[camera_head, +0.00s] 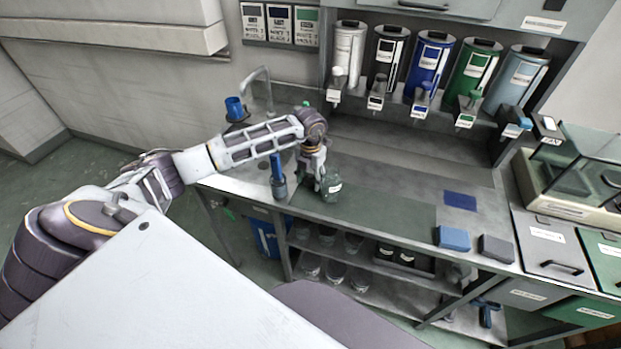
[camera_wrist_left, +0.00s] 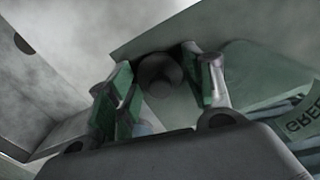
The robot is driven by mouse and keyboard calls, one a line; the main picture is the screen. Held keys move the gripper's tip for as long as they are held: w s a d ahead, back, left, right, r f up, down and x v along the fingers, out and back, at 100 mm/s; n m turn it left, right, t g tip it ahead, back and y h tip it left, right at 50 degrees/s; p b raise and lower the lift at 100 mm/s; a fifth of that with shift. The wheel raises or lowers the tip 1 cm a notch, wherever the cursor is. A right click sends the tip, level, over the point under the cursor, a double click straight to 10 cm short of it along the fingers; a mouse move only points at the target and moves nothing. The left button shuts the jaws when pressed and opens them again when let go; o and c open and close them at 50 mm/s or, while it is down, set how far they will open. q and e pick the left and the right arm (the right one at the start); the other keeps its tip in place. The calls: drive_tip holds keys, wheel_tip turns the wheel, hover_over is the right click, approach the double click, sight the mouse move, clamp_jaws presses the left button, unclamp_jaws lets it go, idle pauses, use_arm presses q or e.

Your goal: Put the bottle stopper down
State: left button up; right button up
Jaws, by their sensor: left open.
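The stopper (camera_wrist_left: 160,72) shows in the left wrist view as a dark, rounded piece between my left gripper's fingers. My left gripper (camera_wrist_left: 165,88) is open, with green pads on both sides of the stopper; whether a pad touches it is unclear. In the head view my left gripper (camera_head: 314,172) points down at the worktop's left part, and I cannot make out the stopper there. A dark green glass bottle (camera_head: 331,187) stands right beside the gripper; its label (camera_wrist_left: 303,112) shows at the right of the wrist view. My right gripper is not in view.
A dark green mat (camera_head: 385,212) lies right of the bottle, mostly bare. Blue (camera_head: 453,238) and grey (camera_head: 496,249) blocks lie at the front right. Several dispensers (camera_head: 430,60) line the back.

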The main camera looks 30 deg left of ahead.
sight(310, 176)
use_arm(q)
drive_tip(key=shift+r, duration=0.1)
wheel_tip(310, 176, up, 12)
drive_tip(key=shift+b, duration=0.45)
idle(1.0)
